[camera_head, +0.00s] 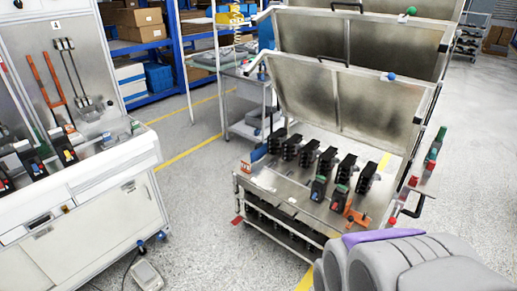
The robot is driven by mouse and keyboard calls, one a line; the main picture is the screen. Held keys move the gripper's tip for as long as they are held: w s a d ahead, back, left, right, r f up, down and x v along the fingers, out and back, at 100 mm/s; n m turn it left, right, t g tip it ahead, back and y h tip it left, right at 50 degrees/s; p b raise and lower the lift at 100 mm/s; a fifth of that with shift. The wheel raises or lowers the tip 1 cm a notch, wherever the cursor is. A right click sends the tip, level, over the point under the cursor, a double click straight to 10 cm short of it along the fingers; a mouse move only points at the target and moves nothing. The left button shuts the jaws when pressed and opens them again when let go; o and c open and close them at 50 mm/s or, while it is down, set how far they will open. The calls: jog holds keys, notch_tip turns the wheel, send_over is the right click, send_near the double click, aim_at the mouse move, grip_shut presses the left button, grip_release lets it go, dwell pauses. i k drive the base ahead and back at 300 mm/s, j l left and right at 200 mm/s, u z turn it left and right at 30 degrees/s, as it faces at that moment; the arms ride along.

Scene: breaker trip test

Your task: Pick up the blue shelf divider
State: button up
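Blue shows on the frame of the storage shelf (172,92) at the back left, whose posts and beams are blue. A blue bin (158,77) sits on its lower level. Another blue item (266,36) stands on the grey cart behind the metal panels, partly hidden by them. Grey rounded shapes with a purple edge at the lower right look like part of my own body. No gripper fingertips show.
A metal trolley (265,182) with tilted panels and several black breakers stands right of centre. A white workbench (85,205) with breakers and tools stands at left. A small grey box (146,275) lies on the floor. Clear floor with yellow lines runs between them.

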aim_at(260, 150)
jog(key=i+j+u, duration=0.1)
jog(key=i+u, duration=0.15)
jog(key=i, duration=2.2)
